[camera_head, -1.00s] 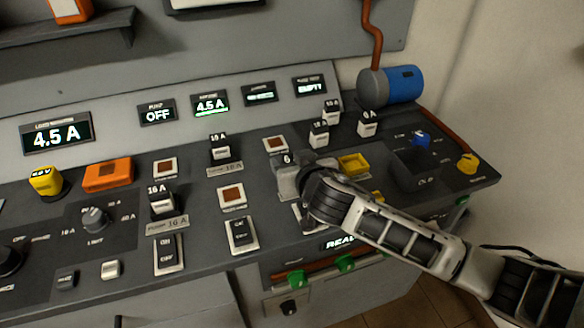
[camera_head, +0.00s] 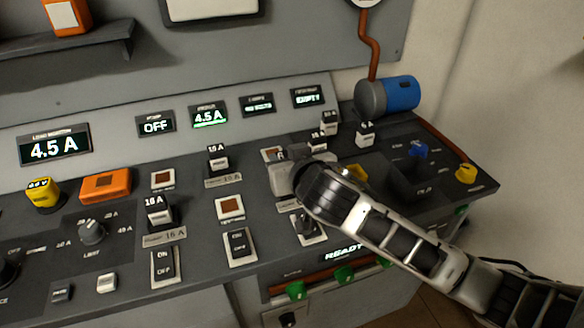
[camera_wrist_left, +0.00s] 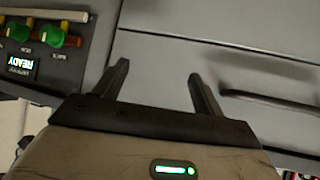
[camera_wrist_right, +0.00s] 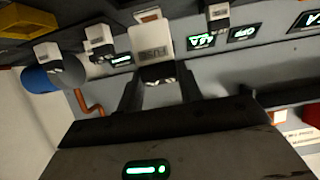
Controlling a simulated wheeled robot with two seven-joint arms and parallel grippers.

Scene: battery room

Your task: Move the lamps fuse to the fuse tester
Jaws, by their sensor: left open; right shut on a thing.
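My right gripper (camera_head: 287,178) is shut on a light grey fuse, over the middle row of the desk. The right wrist view shows the fuse (camera_wrist_right: 154,42), with FUSE lettering, between the two fingers. The number on it is not readable. The small fuse test display (camera_head: 308,96) reads EMPTY. I cannot tell for sure which socket is the tester's. My left gripper (camera_wrist_left: 158,75) is open and empty in front of grey cabinet fronts; it is outside the head view.
Other fuses stand upright close by: a 15 A fuse (camera_head: 218,160), a 16 A fuse (camera_head: 157,213) and a fuse (camera_head: 365,133) at the right. A yellow part (camera_head: 357,172) lies right of the gripper.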

